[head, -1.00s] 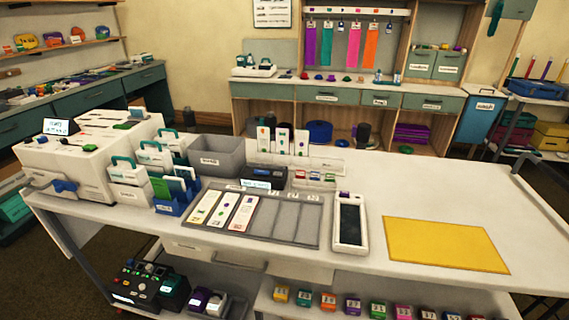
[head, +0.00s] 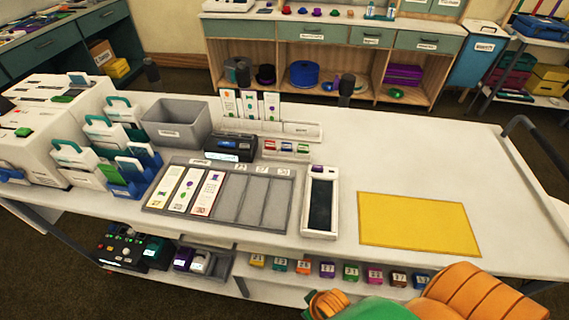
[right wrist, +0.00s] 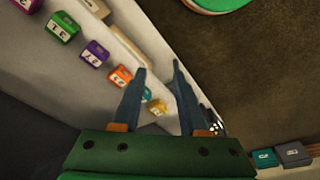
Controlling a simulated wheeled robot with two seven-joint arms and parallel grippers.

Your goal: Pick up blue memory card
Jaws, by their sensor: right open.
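A low rack (head: 284,156) on the white table holds a few small cards with coloured faces. One of them looks blue (head: 287,147), but it is too small to be sure that it is the blue memory card. My right gripper (right wrist: 157,75) is open and empty in the right wrist view. It points at the lower shelf below the tabletop, well away from the rack. Its fingers are hidden in the head view, where part of my right arm shows at the bottom right. My left gripper is not in view.
Small numbered boxes (right wrist: 95,53) line the lower shelf near my right gripper. On the table are a grey bin (head: 176,122), a divided tray (head: 240,200), a handheld device (head: 320,203) and a yellow mat (head: 418,224).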

